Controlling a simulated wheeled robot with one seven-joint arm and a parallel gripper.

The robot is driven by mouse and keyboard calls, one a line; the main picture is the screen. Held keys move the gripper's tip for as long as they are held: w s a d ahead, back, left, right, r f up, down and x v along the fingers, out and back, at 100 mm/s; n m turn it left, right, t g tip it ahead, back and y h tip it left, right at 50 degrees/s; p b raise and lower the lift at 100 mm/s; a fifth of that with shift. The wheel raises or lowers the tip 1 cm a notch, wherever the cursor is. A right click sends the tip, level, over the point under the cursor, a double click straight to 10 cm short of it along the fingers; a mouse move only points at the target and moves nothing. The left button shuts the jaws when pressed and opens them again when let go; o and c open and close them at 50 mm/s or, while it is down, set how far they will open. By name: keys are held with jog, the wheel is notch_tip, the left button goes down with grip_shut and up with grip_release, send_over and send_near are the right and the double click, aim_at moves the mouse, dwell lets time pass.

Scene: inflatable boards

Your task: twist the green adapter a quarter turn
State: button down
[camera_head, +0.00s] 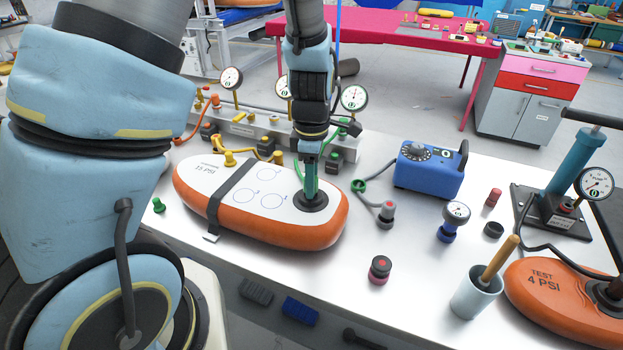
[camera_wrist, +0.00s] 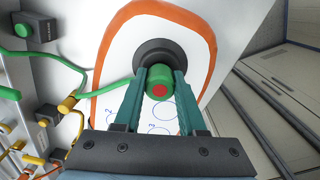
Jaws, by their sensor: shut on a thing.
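The green adapter (camera_wrist: 158,84) has a red centre and sits over the round black valve seat (camera_wrist: 147,54) of the white-topped, orange-sided inflatable board. My gripper (camera_wrist: 160,76) is shut on the adapter, one teal finger on each side. In the head view my gripper (camera_head: 311,188) reaches straight down onto the black valve seat (camera_head: 311,203) near the right end of the board (camera_head: 245,232). The fingers mostly hide the adapter there. A green hose (camera_wrist: 100,88) runs left from the adapter area. The adapter's turn angle cannot be told.
Behind the board stands a manifold with gauges (camera_head: 354,98) and coloured hoses. A black strap (camera_head: 231,188) crosses the board. To the right are a blue box (camera_head: 429,168), a blue-based gauge (camera_head: 453,220), a cup (camera_head: 478,293) and an orange test board (camera_head: 555,300).

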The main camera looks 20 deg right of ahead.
jog(key=shift+f, duration=0.1)
jog(key=shift+n+p, duration=1.2)
jog(key=shift+n, duration=0.2)
jog(key=shift+n+p, duration=0.75)
jog(key=shift+n, duration=0.35)
jog(key=shift+r, duration=1.8)
jog(key=shift+r, duration=2)
